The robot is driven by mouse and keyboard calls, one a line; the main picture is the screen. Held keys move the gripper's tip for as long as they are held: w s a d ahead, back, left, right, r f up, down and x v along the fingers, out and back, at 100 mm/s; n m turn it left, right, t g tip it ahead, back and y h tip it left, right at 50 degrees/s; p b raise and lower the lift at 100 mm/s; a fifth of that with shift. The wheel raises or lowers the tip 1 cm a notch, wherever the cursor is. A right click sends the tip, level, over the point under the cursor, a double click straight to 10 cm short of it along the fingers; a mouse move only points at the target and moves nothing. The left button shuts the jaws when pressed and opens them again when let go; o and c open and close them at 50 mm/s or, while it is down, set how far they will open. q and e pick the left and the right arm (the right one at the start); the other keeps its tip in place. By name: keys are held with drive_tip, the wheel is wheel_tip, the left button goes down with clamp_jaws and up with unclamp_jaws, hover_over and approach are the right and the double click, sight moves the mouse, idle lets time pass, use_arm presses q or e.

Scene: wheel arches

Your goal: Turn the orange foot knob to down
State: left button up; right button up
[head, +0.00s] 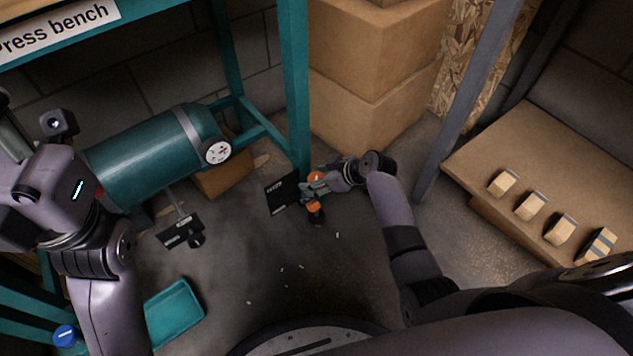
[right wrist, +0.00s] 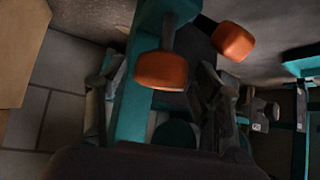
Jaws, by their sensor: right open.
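Two orange knob ends show at the foot of the teal bench leg, an upper one (head: 316,176) and a lower one (head: 313,206). In the right wrist view, one orange end (right wrist: 160,71) is in front of the teal leg and another (right wrist: 234,41) is further right over a dark plate. My right gripper (head: 326,186) is at the foot. Its open fingers (right wrist: 157,90) lie on either side of the teal part, near the first orange end; contact cannot be told. My left arm's wrist is at the left edge in the head view; its fingertips are not clear.
A black label plate (head: 282,194) stands left of the foot. A teal tank (head: 150,158) with a gauge and a second black plate (head: 180,231) are further left. Cardboard boxes (head: 375,110) stand behind. A teal tray (head: 174,314) lies front left. The middle floor is mostly clear.

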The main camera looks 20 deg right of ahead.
drive_tip(key=shift+w+a, duration=0.1)
drive_tip(key=c, duration=1.1)
